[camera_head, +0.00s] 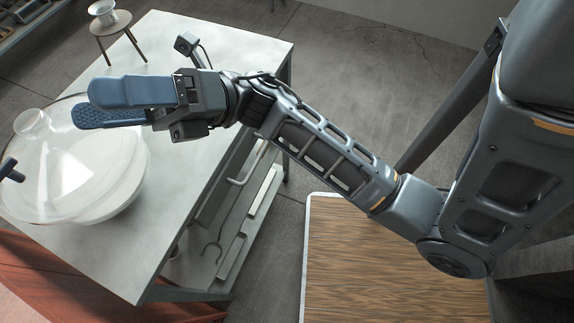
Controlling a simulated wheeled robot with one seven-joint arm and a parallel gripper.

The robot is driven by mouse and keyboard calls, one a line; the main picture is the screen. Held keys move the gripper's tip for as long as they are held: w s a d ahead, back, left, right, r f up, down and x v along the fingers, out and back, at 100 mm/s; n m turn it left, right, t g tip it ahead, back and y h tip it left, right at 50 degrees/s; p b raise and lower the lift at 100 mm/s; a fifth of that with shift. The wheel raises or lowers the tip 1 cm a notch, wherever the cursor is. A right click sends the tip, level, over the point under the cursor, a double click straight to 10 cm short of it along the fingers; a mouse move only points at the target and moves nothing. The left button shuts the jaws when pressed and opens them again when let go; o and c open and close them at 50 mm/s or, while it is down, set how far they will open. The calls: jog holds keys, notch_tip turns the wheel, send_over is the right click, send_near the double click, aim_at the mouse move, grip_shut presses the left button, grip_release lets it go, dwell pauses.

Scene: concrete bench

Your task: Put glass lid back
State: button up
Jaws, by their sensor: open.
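The clear glass lid (72,128) has a round glass knob (33,123) and shows at the left of the head view, over a wide white dish (95,205) on the pale bench top. I cannot tell whether the lid sits fully on the dish rim. My gripper (84,103) reaches in from the right with its two blue fingers apart, one above the other in the picture. The fingers overlap the far side of the lid in the picture, to the right of the knob. Nothing shows between them. Contact with the glass cannot be told.
A small round stool (110,22) with a white cup (102,10) stands at the bench's far left. A dark object (10,170) enters at the left edge. The bench top (190,210) is clear right of the dish. A reddish wooden piece (60,285) is at lower left.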

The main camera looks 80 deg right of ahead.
jog(key=s+f+m+g+h, duration=0.1)
jog(key=s+f+m+h, duration=0.5)
jog(key=m, duration=1.1)
jog(key=s+f+m+g+h, duration=0.1)
jog(key=s+f+m+h, duration=0.6)
jog(key=s+m+h, duration=0.5)
jog(key=s+m, duration=0.1)
jog(key=m, duration=0.5)
jog(key=shift+f+g, duration=0.2)
jog(key=shift+g, duration=0.2)
jog(key=shift+s, duration=0.1)
